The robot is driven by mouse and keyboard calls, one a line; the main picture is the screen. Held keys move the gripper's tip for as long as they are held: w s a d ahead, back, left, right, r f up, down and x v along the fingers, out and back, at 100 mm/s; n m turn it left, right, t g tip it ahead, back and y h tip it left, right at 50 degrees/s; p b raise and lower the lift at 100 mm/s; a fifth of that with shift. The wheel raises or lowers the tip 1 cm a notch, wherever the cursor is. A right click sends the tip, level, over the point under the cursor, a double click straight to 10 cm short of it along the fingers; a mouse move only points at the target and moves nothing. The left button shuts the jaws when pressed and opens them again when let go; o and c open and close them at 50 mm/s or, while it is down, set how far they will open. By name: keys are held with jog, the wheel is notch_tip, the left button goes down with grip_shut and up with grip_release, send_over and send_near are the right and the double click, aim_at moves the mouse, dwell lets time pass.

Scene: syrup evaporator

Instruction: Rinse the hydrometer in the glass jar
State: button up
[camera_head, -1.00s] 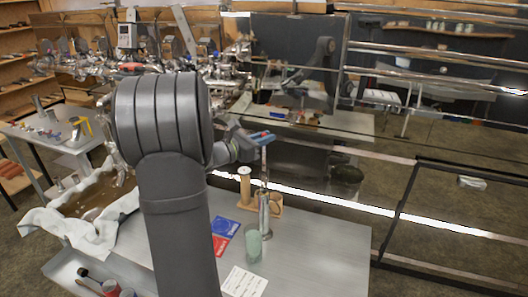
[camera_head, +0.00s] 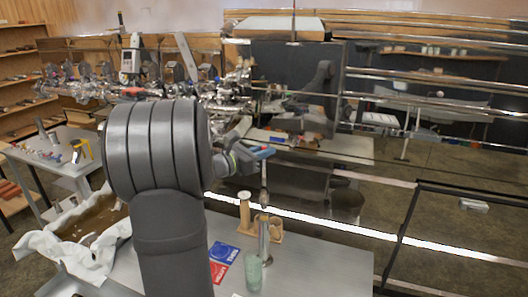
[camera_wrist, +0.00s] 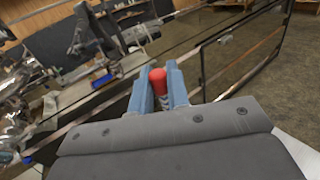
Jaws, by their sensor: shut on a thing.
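My gripper (camera_head: 262,152) is shut on the hydrometer; in the wrist view its red top (camera_wrist: 157,78) sits between the two blue-grey fingers. In the head view the thin hydrometer (camera_head: 264,178) hangs upright below the fingers. Its lower end meets the mouth of a tall metal cylinder (camera_head: 263,238); I cannot tell whether it is still inside or just above. The glass jar (camera_head: 253,274), pale green, stands on the table in front of the cylinder, lower and a little left of the gripper. The wrist view hides the hydrometer's lower part.
A wooden spool-like stand (camera_head: 245,211) and a brown mug-like item (camera_head: 275,229) stand beside the cylinder. Blue and red cards (camera_head: 221,256) lie left of the jar. A white cloth (camera_head: 70,255) drapes a basin at left. The metal table's right side (camera_head: 325,265) is clear.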

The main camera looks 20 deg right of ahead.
dwell(0.3)
jog(key=s+a+f, duration=0.6)
jog(key=s+a, duration=0.2)
jog(key=s, duration=0.1)
notch_tip(320, 180, down, 18)
dwell(1.9)
jog(key=shift+w+r, duration=0.1)
dwell(0.4)
jog(key=shift+r, duration=0.3)
jog(key=shift+f, duration=0.15)
jog(key=shift+f, duration=0.35)
jog(key=shift+r, duration=0.1)
